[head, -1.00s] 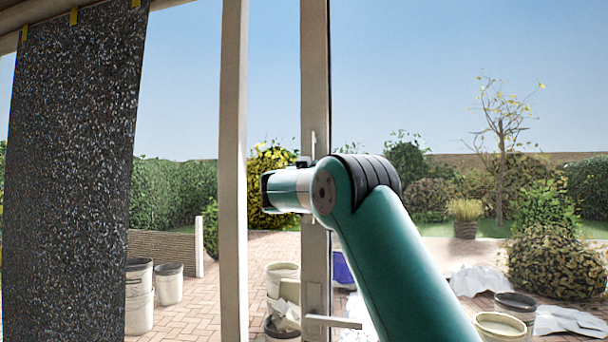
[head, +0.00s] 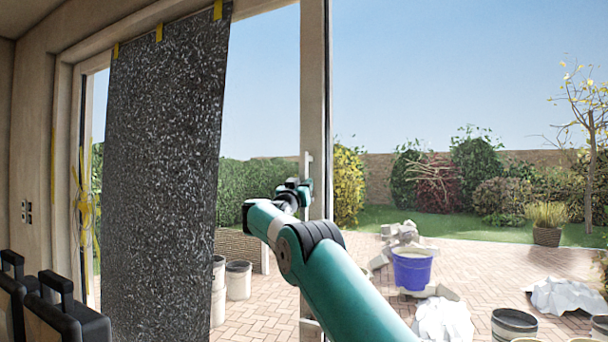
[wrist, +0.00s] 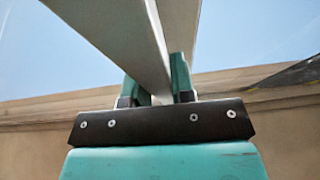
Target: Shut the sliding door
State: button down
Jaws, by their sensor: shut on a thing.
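The sliding door shows in the head view as a pale upright stile (head: 314,100) with a dark edge, standing right of the hanging sheet. Its pale bar handle (head: 308,163) is upright on the stile, partly hidden by my gripper (head: 293,190). In the wrist view a pale bar (wrist: 125,45) passes between the two teal fingers of my gripper (wrist: 157,88), which is shut on it; this is the handle. A second pale upright (wrist: 181,25) stands behind it. There is open space between the stile and the left-hand frame (head: 87,180), partly covered by the sheet.
A dark speckled sheet (head: 165,170) hangs from yellow tape across the left part of the opening. Black cases (head: 60,310) stand at the lower left by the wall. Outside on the paving are a blue bucket (head: 412,268), pale buckets (head: 238,280) and crumpled sheeting (head: 565,296).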

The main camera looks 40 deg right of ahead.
jog(key=shift+w+a+p, duration=0.2)
jog(key=shift+w+p, duration=0.15)
jog(key=shift+w, duration=0.15)
jog(key=c, duration=1)
grip_release()
jog(key=shift+w+a, duration=0.1)
jog(key=shift+w, duration=0.1)
jog(key=shift+o, duration=0.2)
jog(key=shift+s, duration=0.15)
jog(key=b+v, duration=1)
jog(key=v, duration=0.7)
jog(key=shift+a+b, duration=0.15)
jog(key=shift+b, duration=0.15)
jog(key=shift+f, duration=0.1)
